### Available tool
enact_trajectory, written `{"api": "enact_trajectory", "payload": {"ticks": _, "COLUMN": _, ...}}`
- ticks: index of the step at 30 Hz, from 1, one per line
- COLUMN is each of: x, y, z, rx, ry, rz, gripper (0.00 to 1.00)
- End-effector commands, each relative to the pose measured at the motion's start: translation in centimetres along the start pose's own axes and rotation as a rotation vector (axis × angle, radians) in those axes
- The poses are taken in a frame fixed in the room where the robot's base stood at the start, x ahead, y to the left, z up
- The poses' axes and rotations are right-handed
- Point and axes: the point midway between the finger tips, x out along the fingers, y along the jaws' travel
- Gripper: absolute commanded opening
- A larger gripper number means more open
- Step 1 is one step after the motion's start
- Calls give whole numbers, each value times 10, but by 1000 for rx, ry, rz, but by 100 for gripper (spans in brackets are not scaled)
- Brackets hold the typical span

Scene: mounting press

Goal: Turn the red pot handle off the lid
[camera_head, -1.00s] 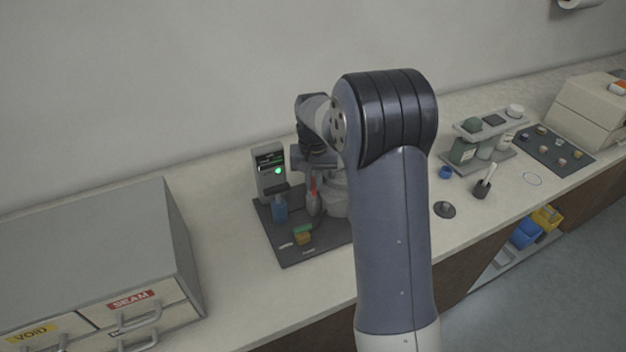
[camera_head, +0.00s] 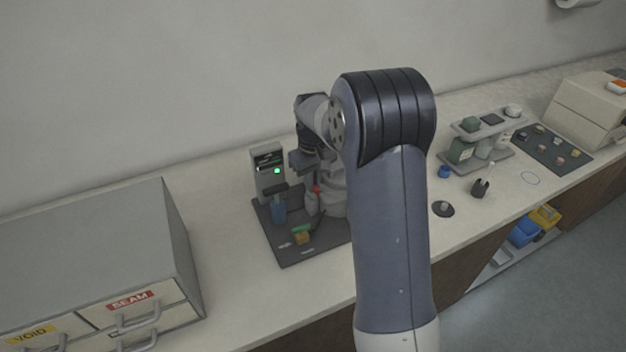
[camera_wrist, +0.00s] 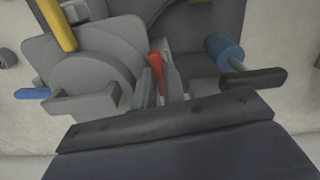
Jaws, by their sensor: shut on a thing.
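The red pot handle (camera_wrist: 156,68) stands out in the wrist view between the two grey fingers of my gripper (camera_wrist: 161,78). The fingers are shut on it, and its lower end is partly hidden by them. A small red part of the handle (camera_head: 316,189) shows in the head view below my wrist. A grey round body (camera_wrist: 92,84) with a bracket across it lies left of the handle in the wrist view. I cannot tell clearly where the lid's edge is. In the head view my arm hides much of the press.
The press stands on a dark base plate (camera_head: 287,254) beside a panel with a green light (camera_head: 277,171). A blue cylinder (camera_wrist: 224,47) and a yellow bar (camera_wrist: 55,24) flank the handle. A grey drawer cabinet (camera_head: 95,240) stands left. The counter between is clear.

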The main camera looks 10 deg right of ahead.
Motion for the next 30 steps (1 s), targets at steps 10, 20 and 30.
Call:
{"api": "enact_trajectory", "payload": {"ticks": 10, "x": -1, "y": 0, "z": -1, "rx": -1, "ry": 4, "rz": 2, "gripper": 12}}
{"api": "enact_trajectory", "payload": {"ticks": 20, "x": 0, "y": 0, "z": 0, "rx": -1, "ry": 2, "rz": 1, "gripper": 33}}
{"api": "enact_trajectory", "payload": {"ticks": 30, "x": -17, "y": 0, "z": -1, "rx": -1, "ry": 5, "rz": 2, "gripper": 33}}
